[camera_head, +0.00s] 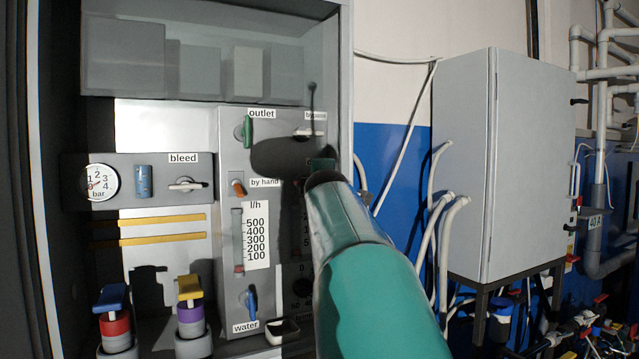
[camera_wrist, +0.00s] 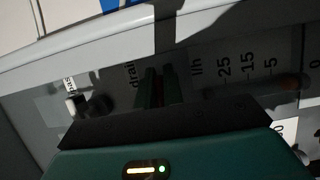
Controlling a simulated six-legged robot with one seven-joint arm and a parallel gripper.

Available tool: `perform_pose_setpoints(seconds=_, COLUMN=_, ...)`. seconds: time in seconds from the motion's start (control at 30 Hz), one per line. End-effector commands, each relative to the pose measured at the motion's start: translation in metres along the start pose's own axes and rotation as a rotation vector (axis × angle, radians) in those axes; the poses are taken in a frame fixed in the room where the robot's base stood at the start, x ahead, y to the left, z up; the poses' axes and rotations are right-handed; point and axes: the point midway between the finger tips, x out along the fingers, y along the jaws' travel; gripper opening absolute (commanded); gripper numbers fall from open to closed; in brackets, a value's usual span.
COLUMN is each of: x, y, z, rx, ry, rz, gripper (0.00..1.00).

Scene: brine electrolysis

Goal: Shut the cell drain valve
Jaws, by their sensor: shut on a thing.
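The "drain" label (camera_wrist: 132,75) shows in the wrist view on the grey panel, just left of my fingers. My gripper (camera_wrist: 160,88) has its two dark fingers close together right beside this label. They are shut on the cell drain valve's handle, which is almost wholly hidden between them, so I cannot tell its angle. In the head view my green arm reaches up to the right part of the panel and covers the drain valve and my fingertips.
The head view shows a green outlet handle (camera_head: 248,131), a bleed handle (camera_head: 187,184), an orange by-hand handle (camera_head: 238,188) and a blue water handle (camera_head: 251,304). A grey cabinet (camera_head: 485,165) stands to the right. The wrist view shows a white-tipped part (camera_wrist: 73,103) left of my fingers.

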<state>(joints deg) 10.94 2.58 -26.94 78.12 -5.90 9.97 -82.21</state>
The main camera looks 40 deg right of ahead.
Motion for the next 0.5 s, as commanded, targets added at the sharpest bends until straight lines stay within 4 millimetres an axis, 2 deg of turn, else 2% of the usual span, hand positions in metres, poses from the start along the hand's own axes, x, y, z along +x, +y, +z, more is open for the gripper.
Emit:
perform_pose_setpoints(seconds=0.27, x=-0.0001, y=0.0, z=0.0007, rx=0.002, ry=-0.001, rz=0.0, gripper=0.0)
perform_pose_setpoints(seconds=0.3, x=-0.0001, y=0.0, z=0.0007, rx=0.002, ry=-0.001, rz=0.0, gripper=0.15)
perform_pose_setpoints(seconds=0.37, x=-0.0001, y=0.0, z=0.0007, rx=0.002, ry=-0.001, rz=0.0, gripper=0.27)
perform_pose_setpoints(seconds=0.4, x=-0.0001, y=-0.0001, z=0.0006, rx=0.001, ry=-0.001, rz=0.0, gripper=0.31)
perform_pose_setpoints(seconds=0.5, x=0.0, y=-0.0001, z=0.0004, rx=0.001, ry=-0.001, rz=0.0, gripper=0.31)
